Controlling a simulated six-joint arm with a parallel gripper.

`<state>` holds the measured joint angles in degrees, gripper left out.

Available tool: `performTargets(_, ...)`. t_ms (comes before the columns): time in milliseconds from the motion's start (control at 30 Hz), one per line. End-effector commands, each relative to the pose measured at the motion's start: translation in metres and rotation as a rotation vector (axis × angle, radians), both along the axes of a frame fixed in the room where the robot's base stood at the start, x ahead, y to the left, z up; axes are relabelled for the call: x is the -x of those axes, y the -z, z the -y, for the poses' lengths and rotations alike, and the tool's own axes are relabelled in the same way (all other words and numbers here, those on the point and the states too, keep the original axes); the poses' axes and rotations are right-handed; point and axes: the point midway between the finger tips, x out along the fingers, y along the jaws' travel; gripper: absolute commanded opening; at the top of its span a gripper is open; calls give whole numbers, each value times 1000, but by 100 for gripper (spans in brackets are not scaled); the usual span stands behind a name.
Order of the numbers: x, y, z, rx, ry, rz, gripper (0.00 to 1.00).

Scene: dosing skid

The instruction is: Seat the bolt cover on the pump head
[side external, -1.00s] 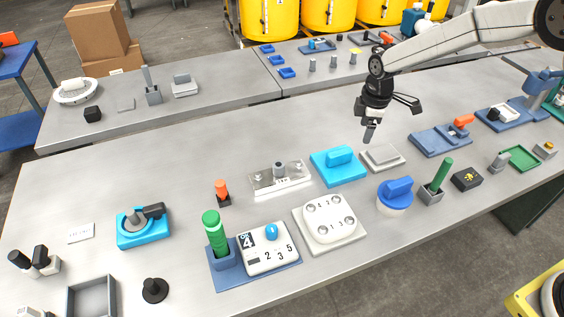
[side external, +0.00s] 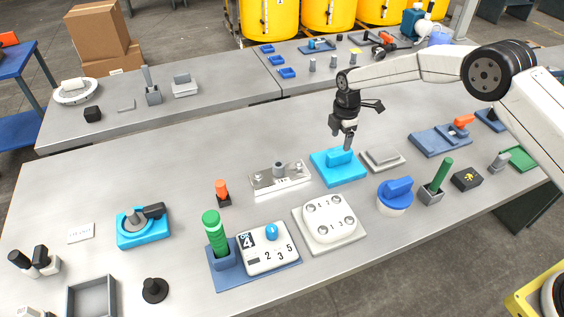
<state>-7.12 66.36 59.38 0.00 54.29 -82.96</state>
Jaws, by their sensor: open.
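The white square block with several round bolts and digits on top, which looks like the pump head (side external: 329,222), sits at the front middle of the bench. A bright blue square cover with a raised grip bar, which looks like the bolt cover (side external: 330,172), lies flat behind it, apart from it. My gripper (side external: 342,134) is open and empty, pointing down just above the cover's grip bar. A gap to the bar is hard to judge from this angle.
A grey lidded plate (side external: 383,159) lies right of the cover. A clear plate with a grey knob (side external: 279,177) lies left. A blue-topped round cap (side external: 396,196) stands right of the pump head, and a green cylinder (side external: 215,232) stands left. The bench behind the cover is clear.

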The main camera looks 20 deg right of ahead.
Motion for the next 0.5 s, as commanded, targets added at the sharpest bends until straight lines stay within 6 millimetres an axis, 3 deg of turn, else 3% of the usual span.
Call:
performTargets(133,0,12,0,0,1,0,79)
performTargets(500,1,22,2,0,2,-1,79)
